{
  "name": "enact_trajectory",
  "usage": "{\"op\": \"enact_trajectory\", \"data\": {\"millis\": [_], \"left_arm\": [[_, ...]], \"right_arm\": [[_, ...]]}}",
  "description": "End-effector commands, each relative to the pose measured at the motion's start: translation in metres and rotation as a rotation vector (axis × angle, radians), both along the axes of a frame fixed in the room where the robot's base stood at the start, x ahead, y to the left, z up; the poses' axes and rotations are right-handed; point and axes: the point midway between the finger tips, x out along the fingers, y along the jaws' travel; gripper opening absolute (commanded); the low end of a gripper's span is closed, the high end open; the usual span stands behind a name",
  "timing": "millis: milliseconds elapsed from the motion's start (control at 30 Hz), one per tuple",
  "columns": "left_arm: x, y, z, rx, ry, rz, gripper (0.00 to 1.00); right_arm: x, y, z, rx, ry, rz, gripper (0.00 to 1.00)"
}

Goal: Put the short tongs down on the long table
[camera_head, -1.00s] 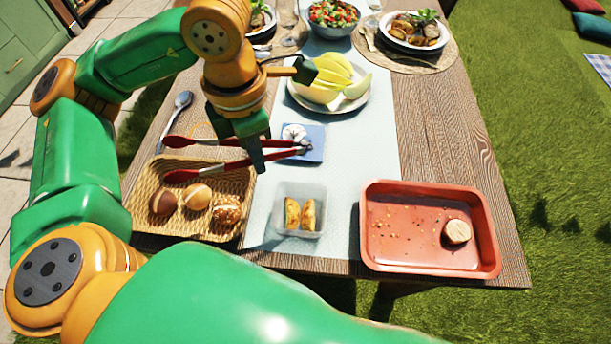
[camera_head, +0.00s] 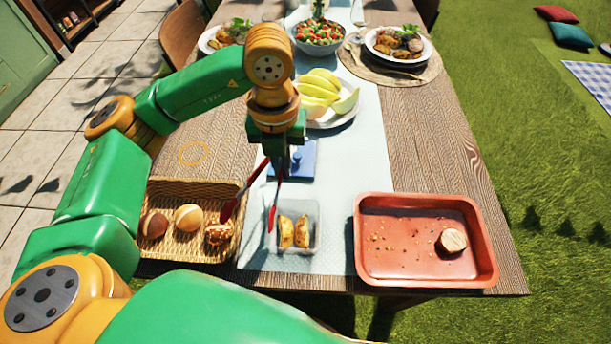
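The short tongs (camera_head: 271,205) have two red arms spread apart, pointing toward the front of the table. My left gripper (camera_head: 279,170) is at the hinge end of the tongs and appears shut on them; its fingers are partly hidden. The tongs hang over the gap between the wicker basket (camera_head: 160,185) and the clear container (camera_head: 314,212), one arm overlapping the basket's right edge in the picture. I cannot tell their exact height. The long table (camera_head: 430,140) is wooden, with a pale runner. My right gripper is not in view.
The basket holds several rolls, and the container holds two yellow-brown pieces. A red tray (camera_head: 400,266) with a round piece (camera_head: 453,240) stands at right. Bare wood shows left, around an orange ring (camera_head: 193,153).

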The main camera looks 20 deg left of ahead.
Motion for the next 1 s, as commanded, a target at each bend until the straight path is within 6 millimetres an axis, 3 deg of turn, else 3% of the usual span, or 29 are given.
{"op": "enact_trajectory", "data": {"millis": [33,200,367,500,933,1000], "left_arm": [[0.012,-0.009,-0.003,0.003,0.005,0.0,0.0],[0.037,-0.024,-0.044,0.001,0.002,-0.001,0.0],[0.051,-0.033,-0.064,0.002,0.002,-0.001,0.0],[0.051,-0.033,-0.087,0.002,0.001,-0.001,0.0],[0.051,-0.032,-0.097,0.001,-0.002,-0.001,0.0],[0.051,-0.032,-0.095,0.001,-0.002,-0.001,0.23]], "right_arm": [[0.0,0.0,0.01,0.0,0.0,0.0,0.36],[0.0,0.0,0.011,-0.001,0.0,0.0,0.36],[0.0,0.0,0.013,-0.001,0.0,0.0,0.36],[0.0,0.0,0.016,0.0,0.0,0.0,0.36],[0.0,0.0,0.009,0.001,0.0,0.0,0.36],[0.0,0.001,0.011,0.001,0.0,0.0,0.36]]}}
